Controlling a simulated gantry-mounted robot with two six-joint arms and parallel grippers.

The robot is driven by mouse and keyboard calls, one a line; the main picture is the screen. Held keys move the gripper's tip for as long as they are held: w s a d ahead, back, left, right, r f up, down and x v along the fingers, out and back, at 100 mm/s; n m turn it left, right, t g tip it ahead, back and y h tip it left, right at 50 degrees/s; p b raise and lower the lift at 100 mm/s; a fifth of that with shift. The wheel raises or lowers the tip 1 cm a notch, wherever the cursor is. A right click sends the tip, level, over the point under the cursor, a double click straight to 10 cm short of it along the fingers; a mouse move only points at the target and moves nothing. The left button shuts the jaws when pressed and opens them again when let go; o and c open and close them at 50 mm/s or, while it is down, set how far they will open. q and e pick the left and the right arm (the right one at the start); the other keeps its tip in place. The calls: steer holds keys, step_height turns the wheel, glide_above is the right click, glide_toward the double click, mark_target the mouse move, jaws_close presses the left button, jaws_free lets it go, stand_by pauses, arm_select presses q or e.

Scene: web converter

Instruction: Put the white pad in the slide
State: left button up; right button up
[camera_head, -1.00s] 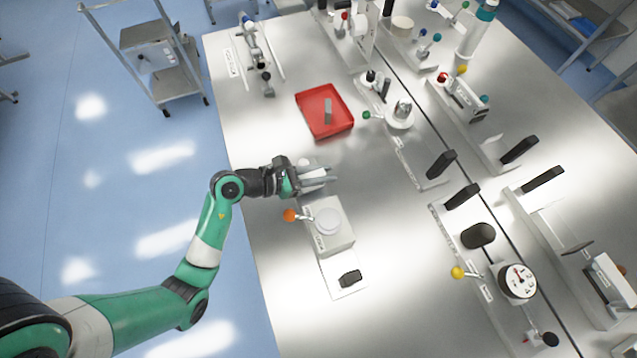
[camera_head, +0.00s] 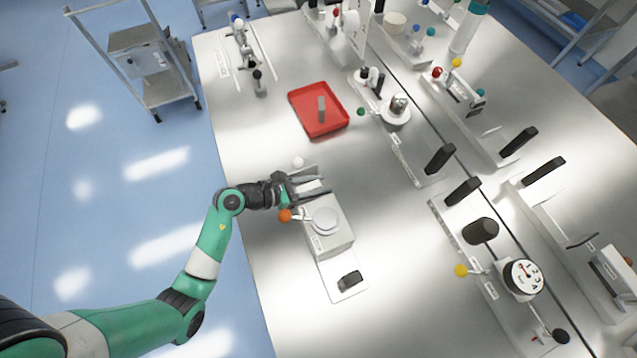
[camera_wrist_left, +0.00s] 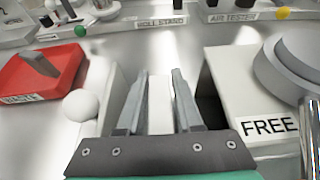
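My left gripper (camera_head: 325,186) is low over the table, behind a white box (camera_head: 338,243) with a round disc on top and an orange ball knob. In the left wrist view its two grey fingers (camera_wrist_left: 159,78) stand apart. A narrow white piece (camera_wrist_left: 160,105), which looks like the white pad, lies between them. I cannot tell whether the fingers press on it. A pale upright plate with a white ball (camera_wrist_left: 80,105) stands left of the fingers. A white block marked FREE (camera_wrist_left: 262,128) stands close on their right. I cannot make out for sure which part is the slide. My right gripper is out of view.
A red tray (camera_head: 341,127) holding a grey block lies beyond the gripper. A black block (camera_head: 350,279) sits on the plate in front of the white box. Several fixtures with knobs and black handles fill the table's right side. Bare table lies between.

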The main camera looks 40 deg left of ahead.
arm_select(q)
steer(key=shift+o, duration=1.1)
steer(key=shift+r, duration=0.1)
steer(key=shift+s+r, duration=0.1)
steer(key=shift+r, duration=0.1)
steer(key=p+v, duration=0.2)
steer(key=v, duration=0.9)
steer(key=shift+s+a, duration=0.15)
steer(key=shift+s, duration=0.15)
steer(key=shift+r, duration=0.1)
